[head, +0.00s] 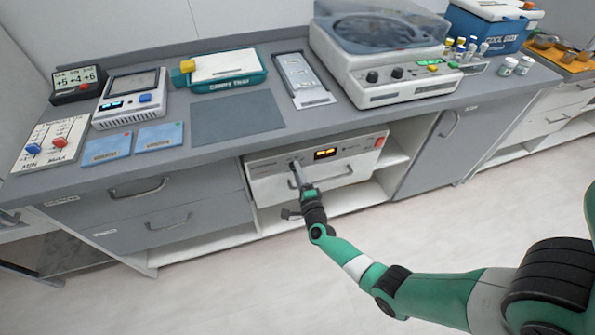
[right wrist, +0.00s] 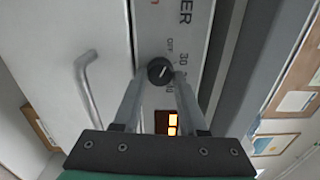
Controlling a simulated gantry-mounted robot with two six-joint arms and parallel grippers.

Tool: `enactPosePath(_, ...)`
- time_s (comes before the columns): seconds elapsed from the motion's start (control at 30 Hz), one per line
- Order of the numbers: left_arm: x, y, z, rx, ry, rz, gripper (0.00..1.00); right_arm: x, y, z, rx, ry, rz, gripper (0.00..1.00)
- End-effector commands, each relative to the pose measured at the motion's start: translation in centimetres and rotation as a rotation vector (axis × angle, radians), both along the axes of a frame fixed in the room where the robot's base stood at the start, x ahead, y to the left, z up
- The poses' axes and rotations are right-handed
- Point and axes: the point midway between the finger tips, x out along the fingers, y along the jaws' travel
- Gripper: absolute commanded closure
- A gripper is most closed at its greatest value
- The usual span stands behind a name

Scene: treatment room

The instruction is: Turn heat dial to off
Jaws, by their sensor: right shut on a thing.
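The black heat dial (right wrist: 159,70) is on the white front panel of a warmer drawer unit (head: 345,144) under the counter. Printed marks beside it include OFF and 30. A pale pointer line on the dial slants to the upper right in the right wrist view; I cannot tell its exact setting. My right gripper (head: 294,170) reaches the left part of the panel. In the right wrist view its two fingers (right wrist: 160,76) are shut on the dial, one on each side. An orange display (head: 325,153) is lit beside the dial. My left gripper is not in view.
The unit's drawer handle (head: 330,176) is just below the panel, close to my right gripper. A red switch (head: 379,142) is at the panel's right end. The grey counter (head: 238,112) above holds several devices and trays. The floor (head: 230,290) in front is clear.

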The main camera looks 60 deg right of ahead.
Motion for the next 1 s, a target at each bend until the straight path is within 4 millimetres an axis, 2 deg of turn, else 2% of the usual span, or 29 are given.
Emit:
enactPosePath(0.27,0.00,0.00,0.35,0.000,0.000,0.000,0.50,0.00,-0.02,0.05,-0.057,0.062,-0.001,1.00)
enactPosePath(0.73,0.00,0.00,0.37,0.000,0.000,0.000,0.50,0.01,-0.01,0.03,-0.067,0.071,0.000,1.00)
enactPosePath(0.77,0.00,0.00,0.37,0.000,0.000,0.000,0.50,0.01,-0.01,0.03,-0.067,0.071,0.000,0.55)
enactPosePath(0.9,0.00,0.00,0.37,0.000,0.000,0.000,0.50,0.01,-0.01,0.02,-0.066,0.071,0.000,0.30)
enactPosePath(1.0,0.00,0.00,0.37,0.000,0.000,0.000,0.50,0.00,0.00,0.02,-0.065,0.070,0.000,0.29)
